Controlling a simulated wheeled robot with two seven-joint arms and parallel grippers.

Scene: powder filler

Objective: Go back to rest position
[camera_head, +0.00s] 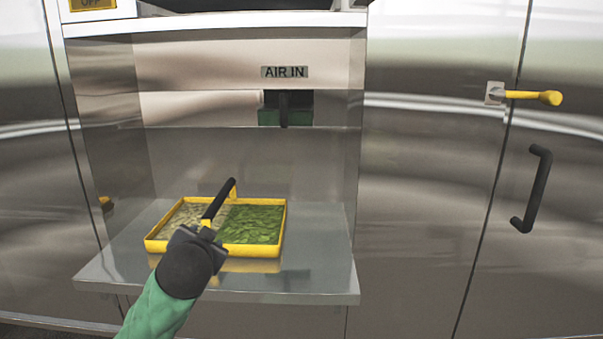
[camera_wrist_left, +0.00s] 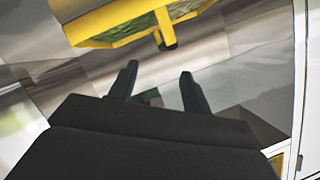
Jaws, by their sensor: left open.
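A yellow-rimmed tray (camera_head: 272,251) sits on a metal shelf (camera_head: 320,277) inside the machine's recess. It has a pale, grainy left part and a green, leafy right part. A black handle bar (camera_head: 218,200) with yellow mounts runs across its middle. My left gripper (camera_head: 197,236) is at the tray's front edge in the head view, and its black wrist hides part of the front rim. In the left wrist view my left gripper (camera_wrist_left: 157,76) has its fingers apart with nothing between them. The tray (camera_wrist_left: 108,22) and handle lie beyond the fingertips. My right gripper is not in view.
At right, a steel door has a yellow latch lever (camera_head: 533,96) and a black handle (camera_head: 533,188). The recess side walls stand close beside the shelf.

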